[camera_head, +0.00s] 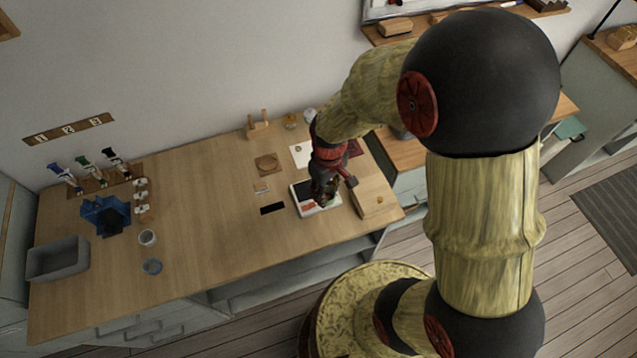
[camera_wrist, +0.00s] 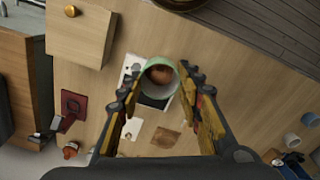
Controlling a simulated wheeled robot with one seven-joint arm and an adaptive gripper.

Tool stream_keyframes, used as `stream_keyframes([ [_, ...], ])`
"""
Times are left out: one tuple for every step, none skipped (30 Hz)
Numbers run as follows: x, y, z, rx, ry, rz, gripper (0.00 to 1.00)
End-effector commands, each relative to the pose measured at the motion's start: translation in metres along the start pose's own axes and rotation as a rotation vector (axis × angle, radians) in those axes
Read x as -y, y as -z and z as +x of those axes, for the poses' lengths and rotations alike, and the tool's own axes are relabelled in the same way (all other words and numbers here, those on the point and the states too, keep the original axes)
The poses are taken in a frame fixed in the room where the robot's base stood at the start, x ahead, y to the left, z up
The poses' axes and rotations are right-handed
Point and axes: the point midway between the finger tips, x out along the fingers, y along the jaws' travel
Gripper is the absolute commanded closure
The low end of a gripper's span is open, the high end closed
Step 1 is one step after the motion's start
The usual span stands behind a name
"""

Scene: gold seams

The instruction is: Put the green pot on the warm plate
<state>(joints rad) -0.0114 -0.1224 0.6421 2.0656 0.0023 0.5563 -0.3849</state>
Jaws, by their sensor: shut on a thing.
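The green pot (camera_wrist: 160,64) has a pale green rim and a brown inside; it shows in the wrist view between the fingertips of my gripper (camera_wrist: 161,80). My gripper is shut on it. The warm plate (camera_wrist: 132,66) is a white box with a black patch, partly hidden behind the pot. In the head view the warm plate (camera_head: 303,194) lies near the right end of the table, with my gripper (camera_head: 324,198) over it and the pot mostly hidden. I cannot tell whether the pot touches the plate or hangs just above it.
A wooden box (camera_head: 373,197) stands close to the right of the plate. A black strip (camera_head: 272,208) lies to its left.

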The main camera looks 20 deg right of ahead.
Motion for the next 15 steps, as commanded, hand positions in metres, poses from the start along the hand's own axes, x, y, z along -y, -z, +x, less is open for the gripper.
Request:
stream_keyframes([
  [-0.004,0.01,0.007,0.002,0.001,0.001,0.76],
  [-0.006,0.015,0.01,0.003,0.001,0.001,0.76],
  [-0.01,0.024,0.014,0.002,0.001,0.001,0.76],
  [-0.012,0.029,0.017,0.003,0.001,0.001,0.76],
  [-0.015,0.035,0.019,0.002,0.001,0.001,0.76],
  [-0.018,0.043,0.023,0.002,0.001,0.001,0.76],
  [-0.02,0.049,0.026,0.002,0.001,0.001,0.76],
  [-0.022,0.054,0.028,0.002,0.001,0.001,0.76],
  [-0.025,0.062,0.033,0.003,0.001,0.001,0.76],
  [-0.027,0.065,0.039,0.004,0.002,0.001,0.76],
  [-0.028,0.068,0.045,0.005,0.002,0.001,0.76],
  [-0.03,0.074,0.052,0.005,0.002,0.002,0.76],
  [-0.032,0.077,0.057,0.005,0.002,0.001,0.76],
  [-0.033,0.081,0.062,0.005,0.002,0.002,0.76],
  [-0.035,0.086,0.067,0.003,0.001,0.002,0.76],
])
